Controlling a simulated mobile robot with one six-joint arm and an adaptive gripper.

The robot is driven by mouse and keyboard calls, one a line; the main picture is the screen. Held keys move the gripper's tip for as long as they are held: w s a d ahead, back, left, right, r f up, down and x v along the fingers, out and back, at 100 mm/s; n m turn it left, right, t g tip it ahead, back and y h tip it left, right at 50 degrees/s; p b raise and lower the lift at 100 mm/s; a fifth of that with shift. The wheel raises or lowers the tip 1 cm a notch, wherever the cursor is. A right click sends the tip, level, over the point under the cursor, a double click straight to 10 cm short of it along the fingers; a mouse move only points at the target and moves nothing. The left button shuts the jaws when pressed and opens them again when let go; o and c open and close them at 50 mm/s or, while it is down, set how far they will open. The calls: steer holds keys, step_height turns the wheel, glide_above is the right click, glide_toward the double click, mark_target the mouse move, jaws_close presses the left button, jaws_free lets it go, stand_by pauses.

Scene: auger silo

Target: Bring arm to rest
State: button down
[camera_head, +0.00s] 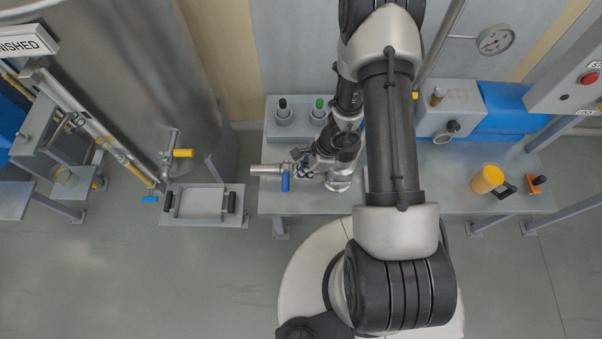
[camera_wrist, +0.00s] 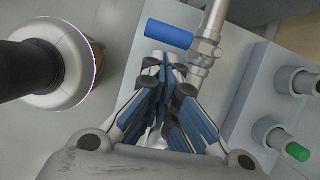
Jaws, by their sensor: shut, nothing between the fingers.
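My arm is folded, with its upper link running from the bottom centre to the top of the head view and its forearm coming back down. My gripper (camera_head: 303,160) is over the left part of the grey workbench (camera_head: 430,195). In the wrist view my gripper (camera_wrist: 163,65) has its fingers together, with nothing between them. Its tips are close to a metal pipe valve with a blue handle (camera_wrist: 168,34). The same blue handle (camera_head: 285,183) hangs at the bench's left end in the head view. Whether the fingertips touch the valve, I cannot tell.
A holder carries a black-topped plug (camera_head: 283,108) and a green-topped plug (camera_head: 319,107) behind the gripper. A yellow mug (camera_head: 487,179) stands on the right of the bench. A tray (camera_head: 200,203) sits below the large silo (camera_head: 130,70). Floor at bottom left is clear.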

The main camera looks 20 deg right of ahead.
steer(key=p+v, duration=0.2)
steer(key=v, duration=0.3)
steer(key=shift+d+f+p, duration=0.1)
steer(key=shift+p, duration=0.2)
